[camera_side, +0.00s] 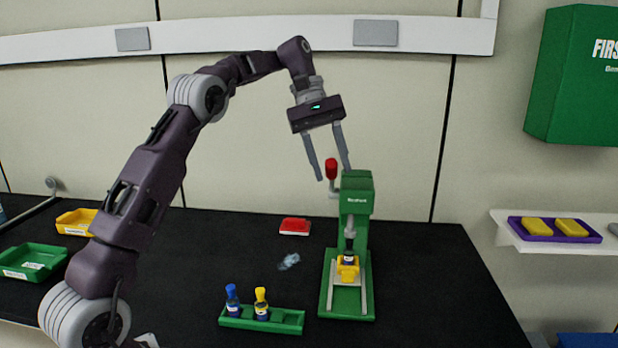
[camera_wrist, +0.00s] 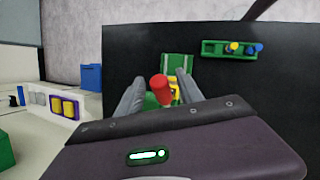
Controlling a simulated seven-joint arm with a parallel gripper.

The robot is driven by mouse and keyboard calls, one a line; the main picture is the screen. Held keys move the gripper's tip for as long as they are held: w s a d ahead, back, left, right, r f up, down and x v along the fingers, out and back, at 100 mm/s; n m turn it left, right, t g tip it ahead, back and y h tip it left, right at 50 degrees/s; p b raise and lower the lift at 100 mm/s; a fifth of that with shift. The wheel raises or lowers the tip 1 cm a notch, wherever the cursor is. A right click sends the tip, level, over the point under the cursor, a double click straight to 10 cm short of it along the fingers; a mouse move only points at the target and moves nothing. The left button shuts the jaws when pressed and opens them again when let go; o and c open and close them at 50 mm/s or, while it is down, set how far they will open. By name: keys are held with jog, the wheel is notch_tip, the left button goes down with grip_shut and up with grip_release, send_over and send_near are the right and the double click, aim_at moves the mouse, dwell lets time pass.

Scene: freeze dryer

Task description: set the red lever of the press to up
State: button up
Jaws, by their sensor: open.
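The green press (camera_side: 357,195) stands on the black table, with a vial in a yellow holder (camera_side: 348,268) on its base. Its red lever (camera_side: 331,169) sticks up at the left side of the press head, with the red grip at the top of a grey arm. My gripper (camera_side: 333,174) is open and points down, with its fingertips around the height of the red grip. In the wrist view the red grip (camera_wrist: 161,88) shows between the two fingers (camera_wrist: 158,82). I cannot tell whether either finger touches it.
A green rack (camera_side: 262,319) with a blue-capped and a yellow-capped vial stands left of the press. A red tray (camera_side: 295,226) and a small clear item (camera_side: 289,261) lie behind it. Green (camera_side: 33,262) and yellow (camera_side: 76,221) trays are at far left. A shelf (camera_side: 553,238) is at right.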

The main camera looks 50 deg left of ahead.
jog(key=shift+s+d+f+t+y, duration=0.35)
jog(key=shift+d+t+y, duration=0.05)
jog(key=s+d+r+m+t+y, duration=0.1)
jog(key=s+d+r+m+y, duration=0.1)
jog(key=s, duration=0.3)
jog(key=s+d+r+m+t+y, duration=0.1)
jog(key=s+d+r+m+t, duration=0.15)
jog(key=s, duration=0.35)
jog(key=s+d+f+m, duration=0.2)
jog(key=s+f+m, duration=0.1)
jog(key=s, duration=0.6)
jog(key=s+d+f+m+y, duration=0.1)
jog(key=s+d+f+m, duration=0.2)
jog(key=s, duration=0.6)
jog(key=shift+s+d+f+m+t, duration=0.25)
jog(key=shift+s+f+m+t, duration=0.15)
jog(key=shift+f, duration=0.4)
jog(key=shift+w, duration=0.1)
